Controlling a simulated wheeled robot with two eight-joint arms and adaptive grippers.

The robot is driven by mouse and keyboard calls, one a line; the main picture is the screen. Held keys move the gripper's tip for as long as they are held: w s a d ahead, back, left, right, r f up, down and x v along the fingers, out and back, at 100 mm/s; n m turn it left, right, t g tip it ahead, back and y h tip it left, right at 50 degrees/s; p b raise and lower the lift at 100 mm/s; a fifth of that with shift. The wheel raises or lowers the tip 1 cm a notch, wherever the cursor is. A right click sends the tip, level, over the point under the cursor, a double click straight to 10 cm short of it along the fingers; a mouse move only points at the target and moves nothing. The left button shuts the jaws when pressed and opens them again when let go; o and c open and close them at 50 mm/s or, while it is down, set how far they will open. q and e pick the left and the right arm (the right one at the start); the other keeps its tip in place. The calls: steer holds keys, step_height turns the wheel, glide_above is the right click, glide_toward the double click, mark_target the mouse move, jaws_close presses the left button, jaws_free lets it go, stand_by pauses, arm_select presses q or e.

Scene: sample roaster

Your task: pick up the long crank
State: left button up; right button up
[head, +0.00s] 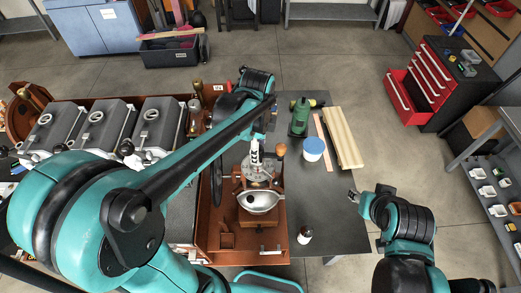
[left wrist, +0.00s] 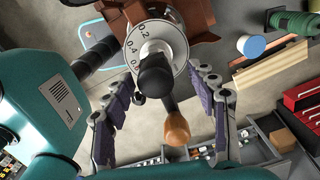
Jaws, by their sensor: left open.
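The long crank (left wrist: 165,100) shows in the left wrist view as a black arm on a dark hub, with a brown wooden knob at its end. It sits in front of a round white dial (left wrist: 160,38) with numbers. In the head view the wooden knob (head: 281,150) stands beside the roaster's dial. My left gripper (left wrist: 162,88) is open, its fingers on either side of the crank's hub; I cannot tell whether they touch it. My right gripper (head: 354,196) is at the table's right edge, away from the crank; its jaws are too small to read.
A metal bowl (head: 258,201) sits on the roaster's front. Several grey metal boxes (head: 103,125) stand left.

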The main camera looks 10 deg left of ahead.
arm_select(q)
steer(key=shift+s+f, duration=0.1)
steer(key=shift+f, duration=0.25)
steer(key=shift+s, duration=0.2)
steer(key=shift+w, duration=0.1)
steer(key=c, duration=1.2)
jaws_close()
steer(key=shift+r, duration=0.1)
